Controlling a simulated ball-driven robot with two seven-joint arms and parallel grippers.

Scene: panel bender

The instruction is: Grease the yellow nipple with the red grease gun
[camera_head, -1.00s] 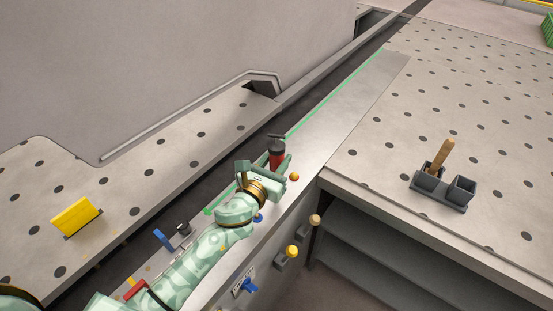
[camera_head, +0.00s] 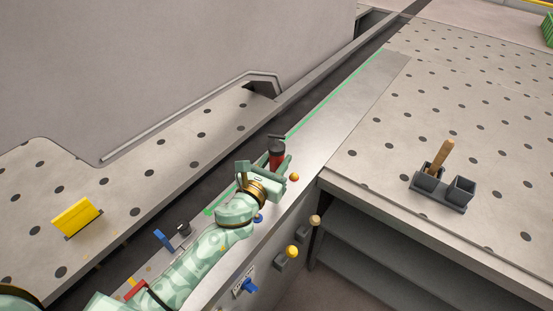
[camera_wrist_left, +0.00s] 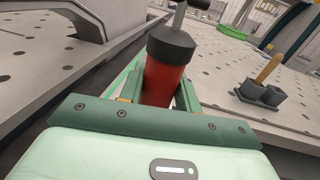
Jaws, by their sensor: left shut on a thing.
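The red grease gun (camera_head: 277,158), a red cylinder with a dark cap and handle, stands roughly upright over the metal strip. It also shows in the left wrist view (camera_wrist_left: 163,80). My left gripper (camera_head: 267,170) is shut on it, with one finger on each side of its body. The gun's lower end is hidden by my gripper. The yellow nipple (camera_head: 292,251) is a round yellow knob on a grey block on the front face below the strip. It lies below the gun in the head view, clearly apart from it. My right gripper is not in view.
Near the gun are an orange knob (camera_head: 294,177), a blue knob (camera_head: 258,218) and a tan knob (camera_head: 315,220). A blue handle (camera_head: 246,286) sits lower on the front face. A grey holder (camera_head: 440,201) with a wooden handle stands on the right table, otherwise mostly clear.

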